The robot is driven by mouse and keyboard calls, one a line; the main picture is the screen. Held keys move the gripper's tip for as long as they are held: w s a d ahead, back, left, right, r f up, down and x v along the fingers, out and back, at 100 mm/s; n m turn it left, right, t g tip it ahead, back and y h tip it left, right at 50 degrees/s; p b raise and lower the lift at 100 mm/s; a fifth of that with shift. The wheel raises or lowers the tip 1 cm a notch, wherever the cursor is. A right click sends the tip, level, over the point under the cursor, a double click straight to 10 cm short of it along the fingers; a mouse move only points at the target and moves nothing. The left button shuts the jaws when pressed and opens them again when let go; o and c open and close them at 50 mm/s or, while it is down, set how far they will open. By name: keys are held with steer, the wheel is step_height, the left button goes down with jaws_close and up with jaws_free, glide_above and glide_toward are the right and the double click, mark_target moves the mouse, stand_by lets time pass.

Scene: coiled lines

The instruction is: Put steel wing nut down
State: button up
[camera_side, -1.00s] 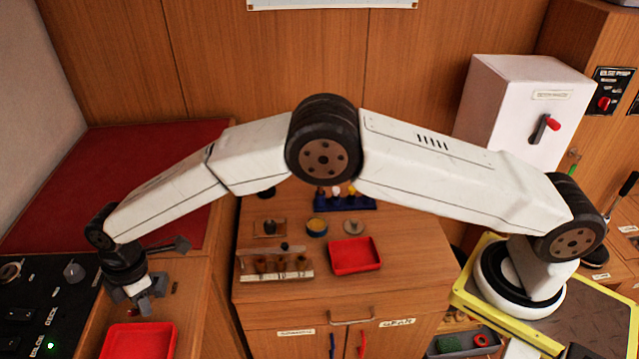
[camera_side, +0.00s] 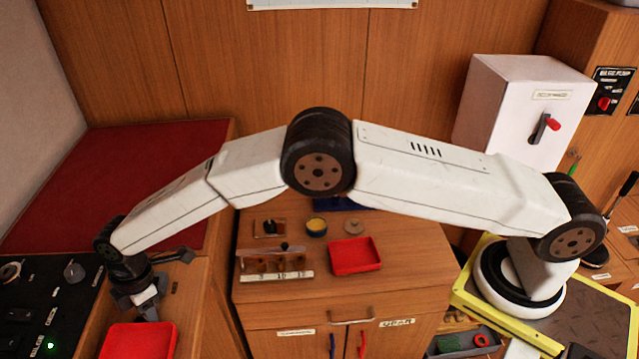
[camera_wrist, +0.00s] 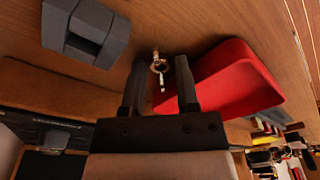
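The steel wing nut (camera_wrist: 159,66) is a small shiny piece in the wrist view, seen in the gap between my fingertips, against the wooden surface. Clear space shows between it and each finger. My gripper (camera_wrist: 161,66) is open around or just above it; I cannot tell the exact height. In the side view my gripper (camera_side: 149,312) points down just behind the red tray at the lower left. The wing nut cannot be made out in that view.
The red tray (camera_side: 138,343) is close beside my gripper; its wall (camera_wrist: 215,60) shows right of the fingers. A dark grey block (camera_wrist: 85,32) lies on the other side. A black control panel (camera_side: 62,300) is at left. A second red tray (camera_side: 355,256) stands on the middle cabinet.

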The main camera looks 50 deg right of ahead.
steer(key=shift+r, duration=0.15)
step_height(320, 180, up, 12)
steer(key=d, duration=0.1)
steer(key=shift+d, duration=0.25)
stand_by(0.3)
stand_by(0.5)
